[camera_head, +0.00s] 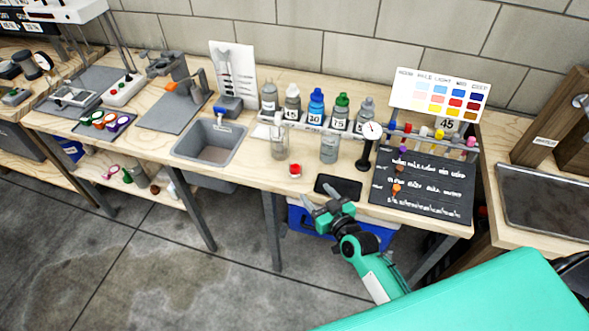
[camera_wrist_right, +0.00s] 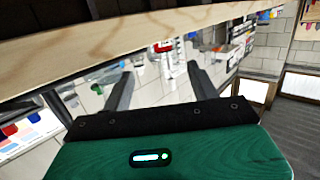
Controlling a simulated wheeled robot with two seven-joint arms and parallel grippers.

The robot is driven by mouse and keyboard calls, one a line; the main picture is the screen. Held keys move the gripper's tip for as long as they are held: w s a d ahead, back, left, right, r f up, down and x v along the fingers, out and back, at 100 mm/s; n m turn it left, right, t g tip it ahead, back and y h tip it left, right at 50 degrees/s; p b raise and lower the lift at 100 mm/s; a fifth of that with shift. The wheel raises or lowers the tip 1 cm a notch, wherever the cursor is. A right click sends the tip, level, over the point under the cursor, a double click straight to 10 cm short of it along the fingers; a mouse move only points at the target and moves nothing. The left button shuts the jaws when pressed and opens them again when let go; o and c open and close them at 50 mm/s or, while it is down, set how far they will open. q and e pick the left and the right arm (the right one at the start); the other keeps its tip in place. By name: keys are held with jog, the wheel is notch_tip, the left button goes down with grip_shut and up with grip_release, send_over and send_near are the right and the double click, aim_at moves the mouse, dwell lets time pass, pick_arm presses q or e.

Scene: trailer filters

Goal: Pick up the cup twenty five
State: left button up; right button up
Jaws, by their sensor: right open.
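No cup clearly marked twenty five can be read. A grey translucent container (camera_head: 329,148) with a small label stands on the bench in front of the bottle rack. A clear glass vessel (camera_head: 279,148) stands to its left. Several labelled bottles stand in the rack, including a blue-capped one (camera_head: 316,107) and a green-capped one (camera_head: 340,112). My right gripper (camera_head: 319,200) is open and empty, in front of the bench's front edge. In the right wrist view its two fingers (camera_wrist_right: 162,80) are spread with nothing between them. My left gripper is not in view.
A small red-topped item (camera_head: 295,171) and a dark flat pad (camera_head: 338,187) lie near the bench's front edge. A black stand with a round dial (camera_head: 372,131) is right of the container. A black board (camera_head: 424,188) lies further right, a sink (camera_head: 210,142) left.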

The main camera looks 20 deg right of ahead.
aim_at(298, 173)
jog(key=x, duration=0.7)
jog(key=shift+w+a+f+p, duration=0.1)
jog(key=shift+w+p, duration=0.25)
jog(key=shift+p+x, duration=0.5)
jog(key=shift+x, duration=2.1)
jog(key=shift+a, duration=0.15)
jog(key=c, duration=1.1)
jog(key=shift+o, duration=0.2)
jog(key=shift+r, duration=0.25)
